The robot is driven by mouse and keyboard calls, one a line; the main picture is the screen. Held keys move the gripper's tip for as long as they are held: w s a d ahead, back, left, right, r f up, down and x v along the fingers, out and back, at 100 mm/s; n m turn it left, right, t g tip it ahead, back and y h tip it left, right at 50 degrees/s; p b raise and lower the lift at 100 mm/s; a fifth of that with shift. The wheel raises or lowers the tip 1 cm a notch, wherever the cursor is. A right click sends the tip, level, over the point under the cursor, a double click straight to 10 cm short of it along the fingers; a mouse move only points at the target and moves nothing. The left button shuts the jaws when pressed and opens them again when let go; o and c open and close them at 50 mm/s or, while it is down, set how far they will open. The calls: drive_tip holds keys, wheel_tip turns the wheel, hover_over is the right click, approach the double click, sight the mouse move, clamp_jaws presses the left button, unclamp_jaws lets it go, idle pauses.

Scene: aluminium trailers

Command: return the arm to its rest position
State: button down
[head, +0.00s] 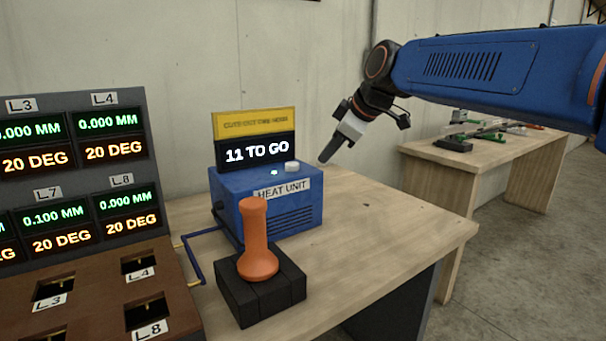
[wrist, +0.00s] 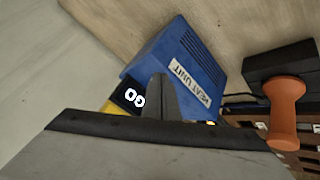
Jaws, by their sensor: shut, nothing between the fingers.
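My arm (head: 480,68) is blue and reaches in from the right in the head view, out over the table. My gripper (head: 327,158) points down and left, in the air at the right of the heat unit. Its fingers are shut with nothing between them. In the wrist view my gripper (wrist: 160,85) shows as a dark grey tip in front of the blue heat unit (wrist: 185,62). I cannot tell from the head view whether the fingertips touch anything.
The blue heat unit (head: 268,203) carries a sign reading 11 TO GO. An orange handle (head: 257,245) stands upright on a black block (head: 240,296). A display panel (head: 75,165) stands at left. A second table (head: 455,165) with small parts stands behind my arm.

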drive_tip(key=s+d+f+m+h, duration=0.2)
drive_tip(key=s+d+f+m, duration=0.5)
drive_tip(key=s+d+f, duration=0.4)
drive_tip(key=s+d+f+m+g+h, duration=0.1)
drive_tip(key=s+d+f+m+h, duration=0.2)
drive_tip(key=s+d+f+m, duration=0.4)
drive_tip(key=s+d+f, duration=0.2)
drive_tip(key=s+f, duration=0.3)
drive_tip(key=s, duration=0.2)
drive_tip(key=s+d+f, duration=0.3)
drive_tip(key=s+f, duration=0.2)
drive_tip(key=s, duration=0.3)
drive_tip(key=shift+d+m+g, duration=0.2)
drive_tip(key=shift+m+g, duration=0.1)
